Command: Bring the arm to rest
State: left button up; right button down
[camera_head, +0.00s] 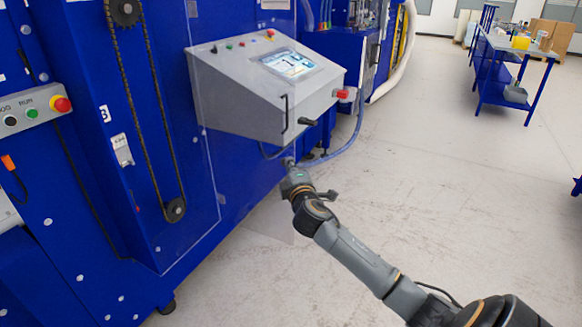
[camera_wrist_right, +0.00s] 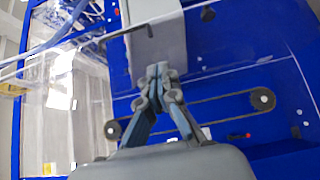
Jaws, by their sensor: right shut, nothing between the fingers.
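My right arm reaches in from the bottom right of the head view. Its gripper (camera_head: 289,163) is small there, just below the grey control box (camera_head: 240,110) on the blue machine. In the right wrist view my right gripper (camera_wrist_right: 158,72) is shut, its fingertips together with nothing between them. The grey box (camera_wrist_right: 155,45) appears right beyond the fingertips; I cannot tell whether they touch it. My left gripper is in neither view.
The blue machine (camera_head: 85,190) fills the left, with a chain drive (camera_head: 155,110) behind a clear panel and a red-topped button (camera_head: 61,104). A blue workbench (camera_head: 505,75) stands far right. The pale floor (camera_head: 450,150) between is open.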

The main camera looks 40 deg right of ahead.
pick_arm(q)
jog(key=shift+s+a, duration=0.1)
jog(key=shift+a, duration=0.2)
pick_arm(e)
jog(key=shift+s+a, duration=0.1)
jog(key=shift+s, duration=0.2)
